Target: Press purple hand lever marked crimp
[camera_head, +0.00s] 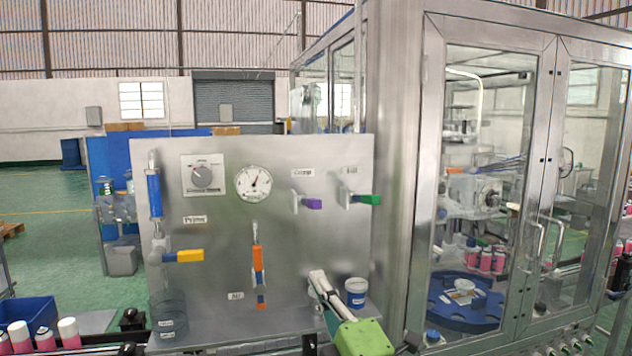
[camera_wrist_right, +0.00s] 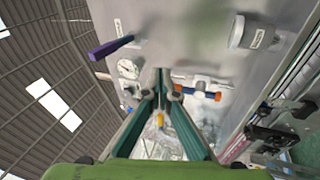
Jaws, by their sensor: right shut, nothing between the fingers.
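The purple hand lever (camera_head: 312,203) sticks out from the upper right of the steel panel (camera_head: 222,240). A small label (camera_head: 303,173) is above it, too blurred to read surely. The lever also shows at the upper left of the right wrist view (camera_wrist_right: 110,47), apart from my fingers. My right gripper (camera_head: 318,277) is in front of the panel's lower right, below the purple lever, not touching it. Its fingers are together and empty, as the right wrist view also shows (camera_wrist_right: 160,85). My left gripper is not in view.
A green lever (camera_head: 365,199) is close right of the purple one. An orange lever (camera_head: 258,262), yellow lever (camera_head: 189,256), gauge (camera_head: 253,183) and dial (camera_head: 203,175) are to the left. A blue-and-white tub (camera_head: 356,292) stands beside my right gripper. A glazed steel cabinet (camera_head: 397,180) is at right.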

